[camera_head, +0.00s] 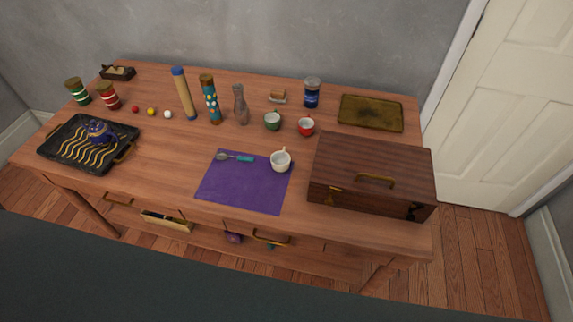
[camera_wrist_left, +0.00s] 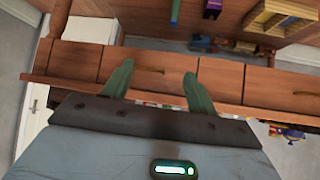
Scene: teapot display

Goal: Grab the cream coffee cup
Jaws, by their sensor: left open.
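The cream coffee cup (camera_head: 281,161) stands upright at the upper right corner of a purple mat (camera_head: 240,190) in the head view, its handle toward the back. My left gripper (camera_wrist_left: 157,82) shows in the left wrist view with its two green fingers apart and nothing between them. Behind the fingers are the wooden drawer fronts (camera_wrist_left: 225,78) of the table. The cup is not seen in the wrist view, and neither gripper is seen in the head view.
A teal-handled spoon (camera_head: 236,158) lies on the mat. A wooden chest (camera_head: 372,165) stands right of the cup. Green (camera_head: 272,121) and red (camera_head: 306,127) cups stand behind it. A black tray (camera_head: 60,145) holds a blue teapot (camera_head: 99,131). One drawer (camera_head: 166,221) is partly open.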

